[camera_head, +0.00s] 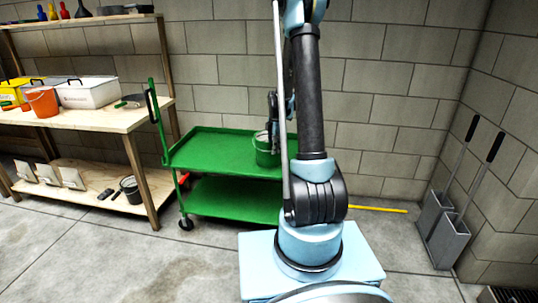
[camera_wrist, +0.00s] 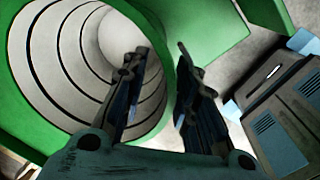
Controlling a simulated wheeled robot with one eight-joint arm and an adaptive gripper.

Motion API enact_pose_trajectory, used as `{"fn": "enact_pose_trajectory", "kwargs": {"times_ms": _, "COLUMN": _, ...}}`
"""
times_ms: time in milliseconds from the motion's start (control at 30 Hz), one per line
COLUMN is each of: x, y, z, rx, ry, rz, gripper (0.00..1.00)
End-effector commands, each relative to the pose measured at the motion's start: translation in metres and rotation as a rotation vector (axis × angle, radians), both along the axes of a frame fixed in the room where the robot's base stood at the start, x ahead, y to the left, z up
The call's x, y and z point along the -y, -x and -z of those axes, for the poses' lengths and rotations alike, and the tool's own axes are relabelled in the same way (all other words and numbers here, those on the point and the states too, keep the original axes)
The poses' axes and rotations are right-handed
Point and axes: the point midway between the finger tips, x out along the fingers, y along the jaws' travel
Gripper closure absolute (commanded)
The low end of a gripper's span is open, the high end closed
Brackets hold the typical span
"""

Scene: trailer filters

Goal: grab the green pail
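The green pail (camera_head: 266,157) stands on the top shelf of the green cart (camera_head: 215,152), partly hidden behind my arm in the head view. In the wrist view the pail (camera_wrist: 168,112) fills the left side, with its pale ringed inside showing. My gripper (camera_head: 272,128) is at the pail's rim, pointing down. In the wrist view my gripper (camera_wrist: 161,48) is open. One finger is over the pail's opening and the other is outside, with the green wall between them. Gaps show on both sides of the wall.
A wooden workbench (camera_head: 110,119) on the left holds an orange bucket (camera_head: 43,102), a white box (camera_head: 88,93) and a yellow box (camera_head: 14,91). Long-handled dustpans (camera_head: 445,240) lean by the right wall. Floor in front of the cart is clear.

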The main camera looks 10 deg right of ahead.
Motion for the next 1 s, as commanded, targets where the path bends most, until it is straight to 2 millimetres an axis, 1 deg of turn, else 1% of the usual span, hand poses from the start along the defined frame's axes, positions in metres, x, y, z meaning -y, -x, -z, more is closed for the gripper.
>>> {"fn": "enact_pose_trajectory", "kwargs": {"times_ms": 267, "x": 0.000, "y": 0.000, "z": 0.003, "rx": 0.000, "ry": 0.000, "rz": 0.000, "gripper": 0.73}}
{"fn": "enact_pose_trajectory", "kwargs": {"times_ms": 300, "x": 0.000, "y": 0.000, "z": 0.003, "rx": 0.000, "ry": 0.000, "rz": 0.000, "gripper": 0.75}}
{"fn": "enact_pose_trajectory", "kwargs": {"times_ms": 367, "x": 0.000, "y": 0.000, "z": 0.003, "rx": 0.000, "ry": 0.000, "rz": 0.000, "gripper": 0.89}}
{"fn": "enact_pose_trajectory", "kwargs": {"times_ms": 400, "x": 0.000, "y": 0.000, "z": 0.003, "rx": 0.000, "ry": 0.000, "rz": 0.000, "gripper": 0.98}}
{"fn": "enact_pose_trajectory", "kwargs": {"times_ms": 433, "x": 0.000, "y": 0.000, "z": 0.003, "rx": 0.000, "ry": 0.000, "rz": 0.000, "gripper": 1.00}}
{"fn": "enact_pose_trajectory", "kwargs": {"times_ms": 833, "x": 0.000, "y": 0.000, "z": 0.002, "rx": 0.000, "ry": 0.000, "rz": 0.000, "gripper": 1.00}}
{"fn": "enact_pose_trajectory", "kwargs": {"times_ms": 1000, "x": 0.000, "y": 0.000, "z": -0.009, "rx": 0.000, "ry": 0.000, "rz": 0.000, "gripper": 1.00}}
